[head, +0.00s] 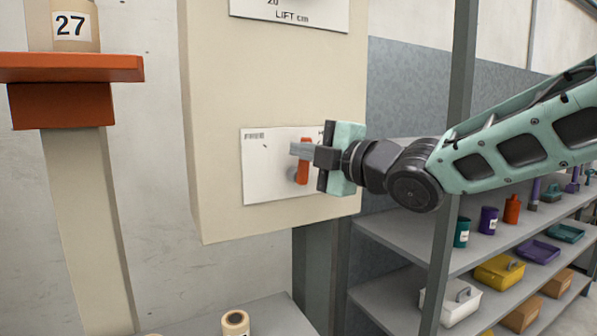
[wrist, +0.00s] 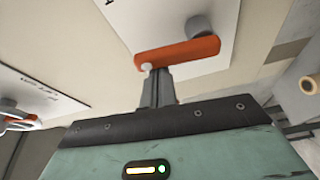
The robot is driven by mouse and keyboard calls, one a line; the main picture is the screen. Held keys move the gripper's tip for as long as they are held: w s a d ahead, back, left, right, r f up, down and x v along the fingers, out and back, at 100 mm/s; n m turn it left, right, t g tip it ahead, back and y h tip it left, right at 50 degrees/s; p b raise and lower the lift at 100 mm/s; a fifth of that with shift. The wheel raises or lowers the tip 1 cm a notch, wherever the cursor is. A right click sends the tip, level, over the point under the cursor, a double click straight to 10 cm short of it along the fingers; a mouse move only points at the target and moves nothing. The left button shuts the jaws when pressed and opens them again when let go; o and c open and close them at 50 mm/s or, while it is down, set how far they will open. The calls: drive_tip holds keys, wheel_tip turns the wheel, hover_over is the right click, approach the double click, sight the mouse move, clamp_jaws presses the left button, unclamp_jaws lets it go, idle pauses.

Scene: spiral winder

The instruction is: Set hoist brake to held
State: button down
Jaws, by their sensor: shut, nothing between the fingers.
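The brake lever is an orange bar (head: 304,172) on a white plate (head: 262,190) low on the beige cabinet. It stands roughly upright in the head view, with its grey hub (head: 293,174) at the lower end. The lever also shows in the wrist view (wrist: 185,51), with the hub (wrist: 200,26) at one end and a small pale knob at the other. My gripper (head: 300,149) is shut and empty, its fingertips at the lever's upper, free end. In the wrist view the fingers (wrist: 158,86) end right by the knob; I cannot tell if they touch. The gripper hides part of the plate's right-hand print.
Another plate marked LIFT cm (head: 290,12) is above on the cabinet. An orange ledge (head: 70,68) with a 27 label is at left. Grey shelves (head: 400,235) with bins and bottles stand at right, behind my arm. A tan spool (head: 235,323) is below.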

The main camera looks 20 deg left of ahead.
drive_tip(key=w+m+t+b, duration=0.1)
drive_tip(key=m+b, duration=0.1)
drive_tip(key=m, duration=0.1)
drive_tip(key=w+d+m+t+b, duration=0.1)
drive_tip(key=m+b, duration=0.1)
drive_tip(key=b, duration=0.1)
drive_tip(key=d+m+y+b, duration=0.1)
drive_tip(key=m+b, duration=0.2)
drive_tip(key=shift+w+d+f+m+t, duration=0.15)
drive_tip(key=shift+w+f+m+t, duration=0.15)
drive_tip(key=shift+w+f+t, duration=0.1)
